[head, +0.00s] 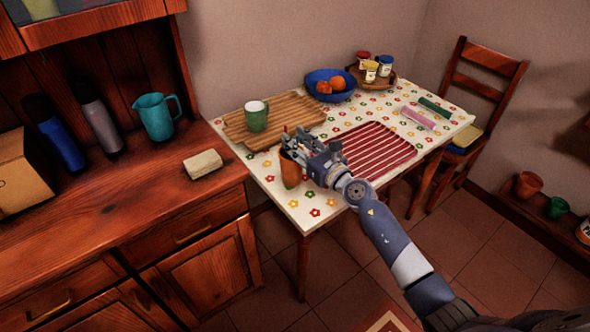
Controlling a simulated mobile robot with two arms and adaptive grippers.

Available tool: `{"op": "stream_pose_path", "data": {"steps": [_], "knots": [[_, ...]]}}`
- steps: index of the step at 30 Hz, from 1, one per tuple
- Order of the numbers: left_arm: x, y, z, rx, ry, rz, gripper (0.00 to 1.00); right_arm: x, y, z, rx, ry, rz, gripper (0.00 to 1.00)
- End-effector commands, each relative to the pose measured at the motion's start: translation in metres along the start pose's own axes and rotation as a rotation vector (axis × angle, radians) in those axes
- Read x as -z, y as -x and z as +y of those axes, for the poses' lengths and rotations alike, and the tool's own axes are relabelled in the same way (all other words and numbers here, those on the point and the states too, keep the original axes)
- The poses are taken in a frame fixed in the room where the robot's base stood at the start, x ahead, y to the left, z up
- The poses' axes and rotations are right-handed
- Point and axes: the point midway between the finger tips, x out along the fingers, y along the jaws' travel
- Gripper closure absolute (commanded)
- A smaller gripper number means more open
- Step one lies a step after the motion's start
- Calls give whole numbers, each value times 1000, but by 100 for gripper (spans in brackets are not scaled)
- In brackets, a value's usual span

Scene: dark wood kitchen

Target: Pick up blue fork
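My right gripper (297,144) reaches in from the lower right. Its fingers are over the orange-brown cup (290,174) at the near left edge of the table. Small dark fingers and thin parts overlap there, and I cannot tell whether they are open or shut. I cannot make out a blue fork; the inside of the cup is mostly hidden behind the gripper. My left gripper is not in view.
The table (318,213) has a flowered top. A green mug (257,117) stands on a wooden board (292,107). A red striped mat (385,151) lies right of the gripper. A blue bowl (343,95) with fruit is behind. The counter (120,205) is left.

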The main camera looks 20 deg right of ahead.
Motion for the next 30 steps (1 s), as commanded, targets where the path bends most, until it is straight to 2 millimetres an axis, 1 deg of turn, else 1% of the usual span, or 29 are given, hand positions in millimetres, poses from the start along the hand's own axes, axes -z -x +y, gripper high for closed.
{"op": "stream_pose_path", "data": {"steps": [2, 3, 6, 20, 26, 30], "knots": [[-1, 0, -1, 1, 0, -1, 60, 0, 0, 0, 0, 0, 0, 70], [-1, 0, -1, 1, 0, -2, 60, 0, 0, 0, 0, 0, 0, 79], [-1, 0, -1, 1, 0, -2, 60, 0, 0, 0, 0, 0, 0, 100], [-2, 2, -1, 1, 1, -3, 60, -2, 1, 0, 1, 0, 0, 100], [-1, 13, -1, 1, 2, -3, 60, -16, 1, 0, 0, -1, -2, 100], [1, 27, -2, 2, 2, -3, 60, -34, 1, 0, 1, 0, -2, 100]]}}
